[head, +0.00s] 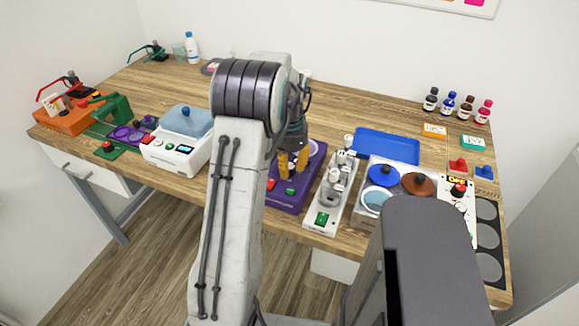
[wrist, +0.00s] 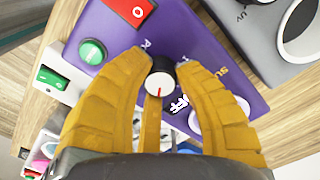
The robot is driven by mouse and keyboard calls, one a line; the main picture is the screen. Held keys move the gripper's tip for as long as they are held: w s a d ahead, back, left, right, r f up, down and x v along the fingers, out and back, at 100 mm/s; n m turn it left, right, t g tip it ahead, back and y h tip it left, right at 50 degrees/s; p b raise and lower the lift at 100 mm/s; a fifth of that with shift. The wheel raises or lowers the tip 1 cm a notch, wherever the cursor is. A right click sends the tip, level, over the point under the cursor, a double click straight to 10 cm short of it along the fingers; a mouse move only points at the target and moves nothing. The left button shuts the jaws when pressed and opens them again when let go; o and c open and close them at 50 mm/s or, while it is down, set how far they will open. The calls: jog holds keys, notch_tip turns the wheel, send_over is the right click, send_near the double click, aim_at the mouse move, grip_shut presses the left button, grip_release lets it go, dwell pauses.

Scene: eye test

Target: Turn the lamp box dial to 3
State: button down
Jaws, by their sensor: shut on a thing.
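A purple box (head: 284,201) stands at the table's front, below my gripper (head: 293,165). In the wrist view the purple box (wrist: 200,38) carries a white dial (wrist: 159,86) with a dark side and a red pointer line. The line points down in that picture. Markings "P" and "1" show near the dial; the other scale marks are hidden or unreadable. An "OFF" label and partly covered yellow lettering show beside the right finger. I cannot tell whether this is the lamp box.
The box has a red switch (wrist: 131,8) and a green button (wrist: 92,52). A grey box marked "UV" (wrist: 228,12) stands close by. A white strip with a green switch (head: 322,218) is right of the purple box. A blue tray (head: 387,146) lies behind.

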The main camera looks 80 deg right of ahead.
aim_at(289, 166)
jog(key=shift+a+f+m, duration=0.1)
jog(key=shift+a+m, duration=0.05)
jog(key=shift+m, duration=1.35)
jog(key=c, duration=0.9)
grip_release()
notch_tip(289, 166, up, 12)
jog(key=shift+r, duration=0.1)
